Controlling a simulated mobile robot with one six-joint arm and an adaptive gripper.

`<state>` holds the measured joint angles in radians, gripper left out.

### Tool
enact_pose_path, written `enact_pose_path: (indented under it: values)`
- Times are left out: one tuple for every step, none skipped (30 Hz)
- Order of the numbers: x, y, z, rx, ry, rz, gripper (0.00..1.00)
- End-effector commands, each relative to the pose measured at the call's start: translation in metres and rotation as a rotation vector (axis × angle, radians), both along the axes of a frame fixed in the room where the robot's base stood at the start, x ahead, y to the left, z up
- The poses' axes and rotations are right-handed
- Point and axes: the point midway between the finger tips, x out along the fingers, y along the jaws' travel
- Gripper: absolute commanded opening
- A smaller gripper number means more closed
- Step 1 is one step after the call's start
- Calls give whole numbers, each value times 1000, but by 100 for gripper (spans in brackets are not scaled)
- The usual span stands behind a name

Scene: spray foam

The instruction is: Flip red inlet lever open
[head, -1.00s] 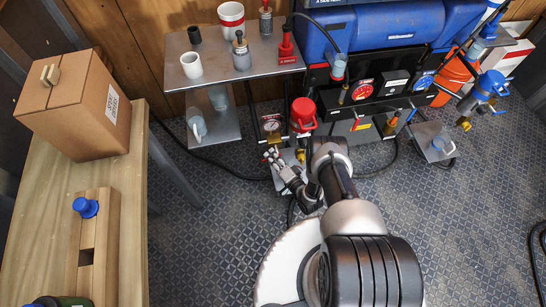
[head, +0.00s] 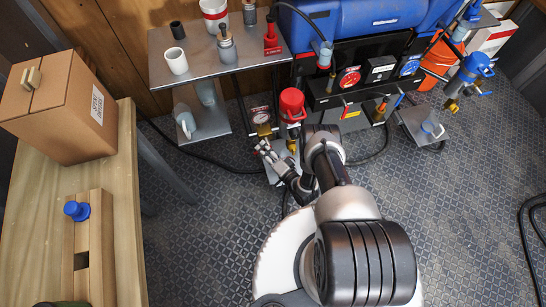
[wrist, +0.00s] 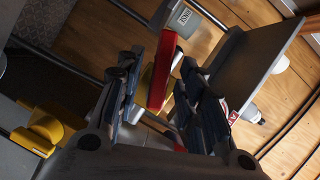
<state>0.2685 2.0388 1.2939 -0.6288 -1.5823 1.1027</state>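In the wrist view a flat red lever (wrist: 161,70) stands between the two fingers of my gripper (wrist: 160,92). A yellow fitting (wrist: 146,90) shows behind it. The fingers are apart, with a visible gap on either side of the lever; contact is not clear. In the head view my gripper (head: 265,149) is low in front of the equipment, below a round gauge (head: 261,115) and left of a red-capped part (head: 291,104). I cannot make out the lever at the gripper in the head view.
A metal shelf (head: 195,72) with cups and bottles stands behind my gripper. A blue tank (head: 350,27) sits over a black panel with gauges. A wooden bench (head: 125,210) with a cardboard box (head: 65,105) is at left. Hoses cross the floor.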

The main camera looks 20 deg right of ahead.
Motion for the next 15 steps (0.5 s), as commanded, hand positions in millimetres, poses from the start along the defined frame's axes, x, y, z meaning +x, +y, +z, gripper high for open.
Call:
enact_pose_path:
  values:
    - [-7,-4,0,0,4,-5,35]
    - [-12,-7,1,1,4,-6,35]
    - [-20,-9,3,3,4,-6,35]
    - [-26,-12,3,1,4,-8,35]
    - [-32,-15,4,1,5,-7,35]
    - [-40,-18,6,2,3,-8,35]
    - [-47,-21,7,2,4,-9,35]
    - [-53,-23,8,3,3,-9,35]
    - [-61,-26,9,3,3,-9,35]
    - [-67,-29,10,2,3,-10,35]
    - [-72,-31,11,3,3,-10,35]
    - [-79,-32,13,3,1,-9,35]
    - [-82,-34,13,2,2,-8,35]
    - [-86,-36,13,1,2,-7,35]
    - [-90,-37,14,1,1,-7,35]
